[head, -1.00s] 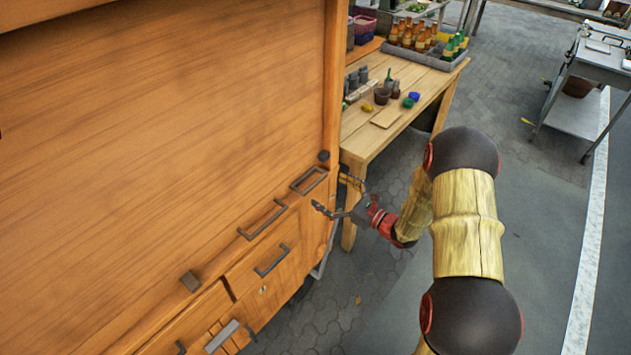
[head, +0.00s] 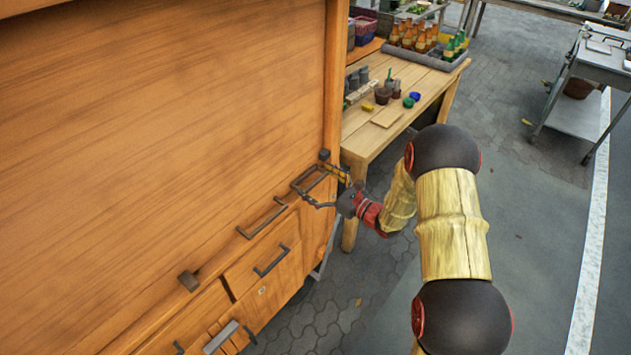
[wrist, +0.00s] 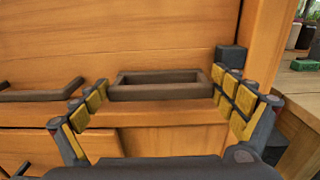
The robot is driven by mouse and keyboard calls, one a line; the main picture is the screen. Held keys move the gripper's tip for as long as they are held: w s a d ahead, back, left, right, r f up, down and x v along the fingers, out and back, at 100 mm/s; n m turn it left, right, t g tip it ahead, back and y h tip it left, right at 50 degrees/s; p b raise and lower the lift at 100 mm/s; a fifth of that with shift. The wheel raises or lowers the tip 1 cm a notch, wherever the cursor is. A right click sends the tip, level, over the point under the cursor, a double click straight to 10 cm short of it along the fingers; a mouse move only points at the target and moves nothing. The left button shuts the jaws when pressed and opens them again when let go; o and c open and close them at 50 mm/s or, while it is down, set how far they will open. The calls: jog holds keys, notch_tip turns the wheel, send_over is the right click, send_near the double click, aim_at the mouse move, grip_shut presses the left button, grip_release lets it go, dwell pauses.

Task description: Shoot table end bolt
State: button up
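A wooden cabinet (head: 200,110) fills the left of the head view. A dark rectangular handle (head: 308,181) sits on its front ledge near the right end; it also shows in the wrist view (wrist: 160,92). A small dark block (head: 324,155) is just beyond that handle, and at its right in the wrist view (wrist: 231,56). I cannot tell which of these parts is the bolt. My gripper (head: 318,184) is open at the handle. In the wrist view my yellow-padded fingers (wrist: 161,97) stand on either side of the handle's ends, with nothing visibly clamped.
A second rectangular handle (head: 262,218) and another dark block (head: 188,281) lie nearer along the ledge. Drawers with dark pulls (head: 271,262) are below. A wooden table (head: 385,135) with bottles and small pots stands beyond the cabinet. Paved floor (head: 335,300) is open at right.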

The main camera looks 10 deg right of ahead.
aim_at(327, 173)
jog(key=c, duration=0.9)
jog(key=w+d, duration=0.1)
jog(key=d, duration=0.1)
jog(key=w+d, duration=0.2)
jog(key=shift+d, duration=0.1)
jog(key=o, duration=1.3)
jog(key=shift+d, duration=0.1)
jog(key=v, duration=1.1)
jog(key=shift+s+d, duration=0.1)
jog(key=shift+s, duration=0.3)
